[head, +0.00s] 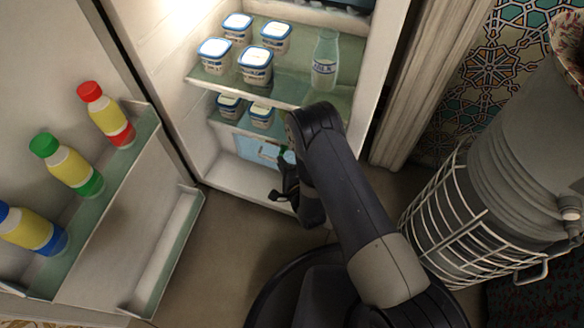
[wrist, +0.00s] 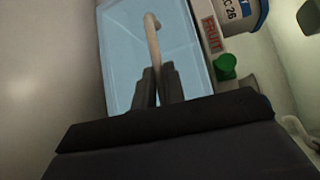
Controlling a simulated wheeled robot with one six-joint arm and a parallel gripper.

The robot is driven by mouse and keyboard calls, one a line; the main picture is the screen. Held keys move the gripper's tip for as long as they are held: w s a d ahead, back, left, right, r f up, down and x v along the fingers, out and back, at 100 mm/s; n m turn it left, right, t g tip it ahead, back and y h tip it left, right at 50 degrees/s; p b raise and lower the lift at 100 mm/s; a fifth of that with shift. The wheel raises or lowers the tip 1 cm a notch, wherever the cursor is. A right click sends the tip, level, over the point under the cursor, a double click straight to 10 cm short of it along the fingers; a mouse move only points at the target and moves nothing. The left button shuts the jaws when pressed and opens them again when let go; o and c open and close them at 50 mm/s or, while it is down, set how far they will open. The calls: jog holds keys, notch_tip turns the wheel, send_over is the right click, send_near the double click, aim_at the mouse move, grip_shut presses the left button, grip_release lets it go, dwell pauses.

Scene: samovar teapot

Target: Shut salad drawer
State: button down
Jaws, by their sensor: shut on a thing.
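The salad drawer (head: 246,146) is a light blue, see-through box low in the fridge, below the shelves. In the wrist view its blue panel (wrist: 120,60) fills the upper middle, with a pale bar handle (wrist: 153,32) running along it. My gripper (head: 283,190) is low in front of the fridge opening, close to the drawer. In the wrist view my gripper's dark fingers (wrist: 157,82) are close together on the lower end of the handle. My arm hides the right part of the drawer in the head view. I cannot tell how far the drawer stands out.
The fridge door (head: 165,250) stands open at left, with several bottles (head: 68,165) in its rack. Tubs (head: 255,66) and a milk bottle (head: 325,60) stand on the glass shelves. A green cap (wrist: 226,66) is beside the drawer. A large caged metal vessel (head: 470,220) stands at right.

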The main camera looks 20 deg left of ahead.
jog(key=shift+w, duration=0.25)
jog(key=c, duration=1.5)
grip_release()
